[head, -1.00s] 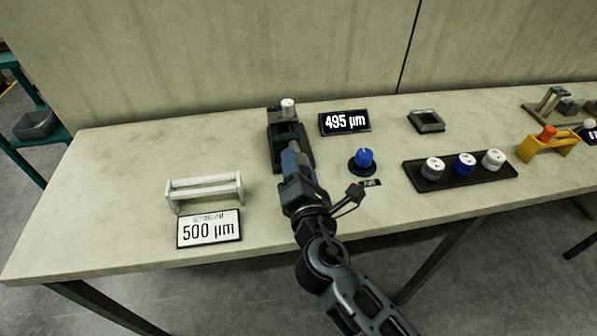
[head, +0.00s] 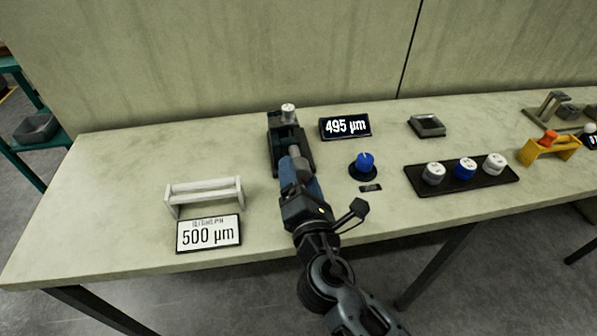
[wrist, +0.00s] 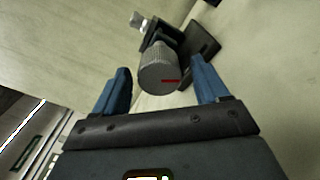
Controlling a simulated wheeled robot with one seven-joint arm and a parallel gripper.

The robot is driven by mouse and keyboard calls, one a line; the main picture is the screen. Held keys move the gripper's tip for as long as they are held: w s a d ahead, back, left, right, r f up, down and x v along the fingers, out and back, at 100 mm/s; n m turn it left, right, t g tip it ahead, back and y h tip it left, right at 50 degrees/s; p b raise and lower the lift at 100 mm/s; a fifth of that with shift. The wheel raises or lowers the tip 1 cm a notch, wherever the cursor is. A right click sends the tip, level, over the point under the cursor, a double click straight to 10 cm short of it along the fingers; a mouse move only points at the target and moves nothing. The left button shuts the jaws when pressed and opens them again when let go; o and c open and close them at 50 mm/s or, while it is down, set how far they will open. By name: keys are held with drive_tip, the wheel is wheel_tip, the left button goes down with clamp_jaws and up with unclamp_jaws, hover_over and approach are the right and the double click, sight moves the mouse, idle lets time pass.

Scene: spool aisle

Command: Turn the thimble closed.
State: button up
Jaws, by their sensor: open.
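The thimble is a grey knurled cylinder (wrist: 158,72) with a red mark on its end face, seen in the wrist view. It belongs to the dark gauge fixture (head: 274,152) near the back of the bench. My gripper (wrist: 162,82) is open, with one blue finger on each side of the thimble and a visible gap to each. In the head view my gripper (head: 298,168) points at the fixture and partly hides the thimble. The dark display (head: 345,126) reads 495 µm. The white card (head: 209,233) reads 500 µm.
A blue knob (head: 364,160) stands close to the right of my gripper. A black tray (head: 447,186) with three round pieces lies further right. A white rack (head: 204,192) stands to the left. The bench's left end is clear.

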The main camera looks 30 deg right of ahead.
drive_tip(key=b+v, duration=0.1)
drive_tip(key=v, duration=0.5)
idle(0.4)
